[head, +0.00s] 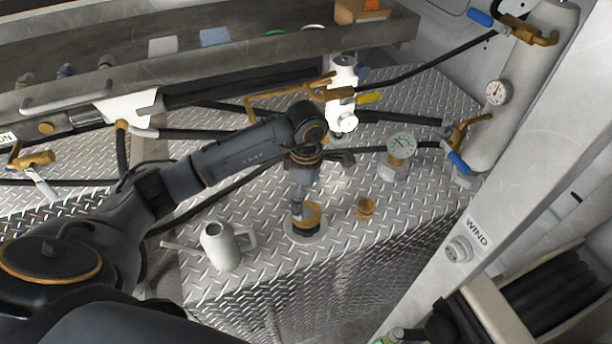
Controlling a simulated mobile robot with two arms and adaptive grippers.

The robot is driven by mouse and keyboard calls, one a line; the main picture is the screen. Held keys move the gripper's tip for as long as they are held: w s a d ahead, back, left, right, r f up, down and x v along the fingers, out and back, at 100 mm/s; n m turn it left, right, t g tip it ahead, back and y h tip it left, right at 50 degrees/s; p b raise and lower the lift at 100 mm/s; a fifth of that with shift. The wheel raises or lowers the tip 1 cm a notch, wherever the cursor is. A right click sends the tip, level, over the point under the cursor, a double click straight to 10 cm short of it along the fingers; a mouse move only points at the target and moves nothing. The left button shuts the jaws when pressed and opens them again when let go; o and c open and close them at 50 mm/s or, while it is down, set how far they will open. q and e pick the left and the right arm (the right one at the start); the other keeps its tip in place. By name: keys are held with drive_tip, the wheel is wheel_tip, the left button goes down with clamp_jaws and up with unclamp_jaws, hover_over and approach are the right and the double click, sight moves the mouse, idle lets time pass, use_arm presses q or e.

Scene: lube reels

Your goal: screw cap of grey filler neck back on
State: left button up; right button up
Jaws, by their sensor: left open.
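My left gripper (298,205) points down over a short filler neck with a grey round base (307,238) on the tread-plate deck. The neck has a brass-coloured upper part, and the fingertips partly hide its top. The gripper is open; I cannot tell whether its fingers touch the neck. A small brass-coloured, cap-like piece (366,207) stands on the deck just right of the neck, apart from the gripper. I cannot tell for sure which brass piece is the cap. My right gripper is not in view.
A light grey oil can (226,245) with a spout stands left of the neck. A second neck with a green-marked white top (400,150) stands at the back right. A white valve body (342,95) and hoses lie behind. A WIND-labelled post (425,270) borders the right.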

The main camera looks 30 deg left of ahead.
sight(306, 213)
use_arm(q)
wheel_tip(306, 213, down, 4)
drive_tip(key=shift+f+p, duration=0.1)
drive_tip(key=shift+p, duration=0.4)
drive_tip(key=shift+f, duration=0.85)
drive_tip(key=shift+c, duration=0.2)
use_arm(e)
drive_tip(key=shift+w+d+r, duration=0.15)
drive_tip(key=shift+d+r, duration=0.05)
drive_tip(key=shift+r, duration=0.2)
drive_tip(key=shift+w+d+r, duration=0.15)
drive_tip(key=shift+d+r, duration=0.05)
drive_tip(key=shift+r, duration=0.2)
use_arm(q)
drive_tip(key=c, duration=1.3)
drive_tip(key=shift+f+m+b, duration=0.15)
drive_tip(key=shift+m+b, duration=0.85)
drive_tip(key=shift+m, duration=0.1)
drive_tip(key=shift+m+b, duration=0.9)
drive_tip(key=shift+m, duration=0.3)
drive_tip(key=shift+s+m, duration=0.1)
drive_tip(key=shift+m, duration=0.2)
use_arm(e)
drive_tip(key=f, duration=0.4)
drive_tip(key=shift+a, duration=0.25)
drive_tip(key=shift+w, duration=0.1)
